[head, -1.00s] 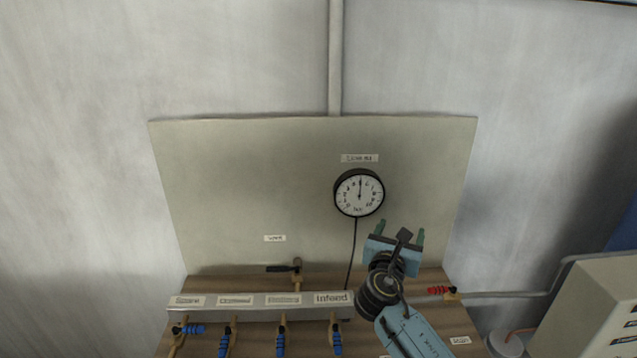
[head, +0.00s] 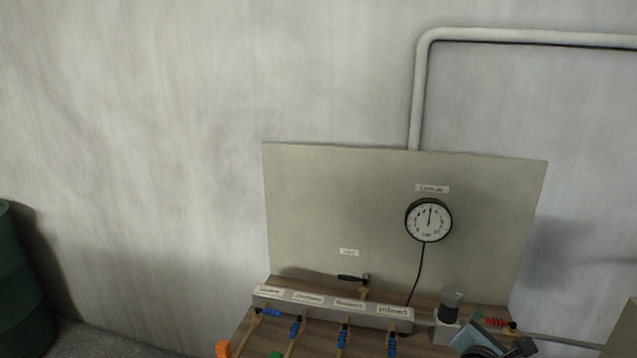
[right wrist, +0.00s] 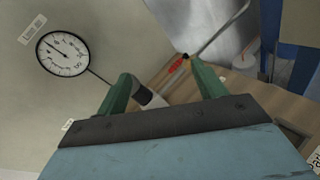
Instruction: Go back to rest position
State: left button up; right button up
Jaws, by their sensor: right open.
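My right gripper (head: 488,338) shows only in part at the bottom right of the head view, low in front of the board's right side. In the right wrist view its two green fingers (right wrist: 158,72) stand apart with nothing held between them. A grey cylinder on a pale block (head: 449,306) is just left of the gripper in the head view. In the wrist view, a grey and white part shows beside the left finger. My left gripper is in neither view.
A grey backboard (head: 340,210) carries a round gauge (head: 429,220). A labelled manifold (head: 330,307) with several blue-handled valves stands on the wooden bench. A red-handled valve (head: 495,323) is close to my right gripper. A green drum (head: 18,275) stands far left.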

jog(key=s+a+f+m+g+y, duration=0.4)
jog(key=s+f+m, duration=0.55)
jog(key=s, duration=0.45)
jog(key=s+a+m+g+y, duration=0.2)
jog(key=s+a+m+y, duration=0.15)
jog(key=s+m, duration=0.4)
jog(key=s+a+m+g+y, duration=0.3)
jog(key=s+a+m, duration=0.2)
jog(key=s, duration=0.5)
notch_tip(320, 180, down, 30)
jog(key=s+b, duration=0.2)
jog(key=b, duration=0.1)
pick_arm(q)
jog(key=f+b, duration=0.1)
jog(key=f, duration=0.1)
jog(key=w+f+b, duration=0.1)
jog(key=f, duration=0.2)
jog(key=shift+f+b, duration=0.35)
pick_arm(e)
jog(key=s+d+f+n+g, duration=0.1)
jog(key=s+d+f+g, duration=0.1)
jog(key=s+f, duration=1.4)
jog(key=shift+d+f, duration=0.25)
jog(key=shift+d, duration=0.25)
